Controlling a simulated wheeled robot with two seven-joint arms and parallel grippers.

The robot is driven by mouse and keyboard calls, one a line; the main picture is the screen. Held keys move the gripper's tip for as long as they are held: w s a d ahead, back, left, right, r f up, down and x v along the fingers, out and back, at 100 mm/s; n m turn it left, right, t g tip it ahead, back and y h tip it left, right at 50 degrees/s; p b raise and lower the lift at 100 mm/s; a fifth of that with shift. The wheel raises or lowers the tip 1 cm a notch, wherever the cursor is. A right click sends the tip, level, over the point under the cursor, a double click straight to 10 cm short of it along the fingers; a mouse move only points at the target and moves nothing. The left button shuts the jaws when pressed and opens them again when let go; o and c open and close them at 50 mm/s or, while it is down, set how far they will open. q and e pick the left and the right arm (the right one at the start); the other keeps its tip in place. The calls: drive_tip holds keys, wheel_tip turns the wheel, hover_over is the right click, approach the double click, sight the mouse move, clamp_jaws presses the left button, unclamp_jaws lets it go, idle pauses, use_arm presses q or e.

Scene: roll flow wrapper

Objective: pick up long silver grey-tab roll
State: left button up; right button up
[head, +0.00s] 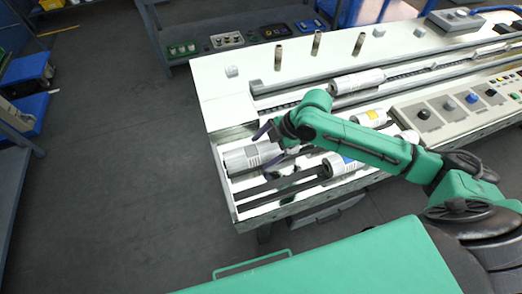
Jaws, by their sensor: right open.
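A silver roll (243,159) with grey markings lies at the left end of the machine's front channel. It looks like the grey-tab roll, though its tab is too small to tell clearly. My right gripper (267,146) is open, with its fingers at the right end of this roll. The hand partly covers that end, and I cannot tell whether the fingers touch it. My left gripper is not in view.
A blue-marked roll (339,166) lies to the right in the front channel, under my right arm. A yellow-tab roll (371,118) and a whitish roll (357,81) lie farther back. Open floor lies left.

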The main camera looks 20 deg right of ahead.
clamp_jaws()
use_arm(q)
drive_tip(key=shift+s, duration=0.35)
use_arm(e)
drive_tip(key=shift+w+r, duration=0.1)
drive_tip(key=shift+r, duration=0.15)
